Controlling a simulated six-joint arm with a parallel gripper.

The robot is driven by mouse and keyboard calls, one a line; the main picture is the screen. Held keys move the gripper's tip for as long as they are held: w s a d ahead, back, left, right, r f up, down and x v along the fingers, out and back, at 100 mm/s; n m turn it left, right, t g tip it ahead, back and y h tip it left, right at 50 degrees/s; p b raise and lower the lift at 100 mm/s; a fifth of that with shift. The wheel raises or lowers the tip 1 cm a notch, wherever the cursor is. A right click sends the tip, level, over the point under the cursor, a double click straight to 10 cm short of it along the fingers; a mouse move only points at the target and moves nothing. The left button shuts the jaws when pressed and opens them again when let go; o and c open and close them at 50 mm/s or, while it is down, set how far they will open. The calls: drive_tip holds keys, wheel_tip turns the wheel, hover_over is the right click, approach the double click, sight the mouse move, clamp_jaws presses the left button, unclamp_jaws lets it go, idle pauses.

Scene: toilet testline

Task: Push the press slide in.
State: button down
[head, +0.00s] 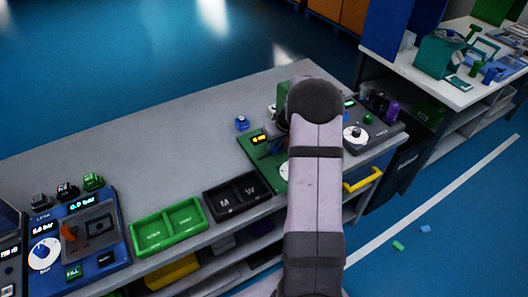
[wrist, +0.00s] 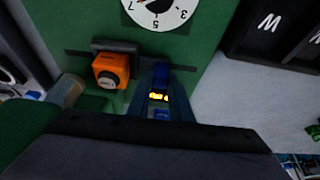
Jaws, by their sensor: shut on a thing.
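My gripper (wrist: 160,80) points down over a green test station (wrist: 60,25), and its fingers are close together around a small blue part (wrist: 161,74). Yellow lit marks show between the fingers, just below that part in the wrist view. An orange block (wrist: 109,70) with a round dark face sits left of the fingers, against a dark bar (wrist: 114,46); it is apart from them. I cannot tell for sure which part is the press slide. In the head view the green station (head: 250,152) is partly hidden by my arm, and the fingertips are hard to see.
A white dial (wrist: 158,9) lies beyond the fingers. A black two-part tray (head: 237,195) and a green tray (head: 168,227) stand left of the station. The bench's back left is clear.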

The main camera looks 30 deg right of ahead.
drive_tip(key=shift+d, duration=0.9)
drive_tip(key=c, duration=1.6)
unclamp_jaws()
drive_tip(key=shift+b+v, duration=1)
drive_tip(key=shift+v, duration=2.7)
drive_tip(key=shift+o, duration=0.2)
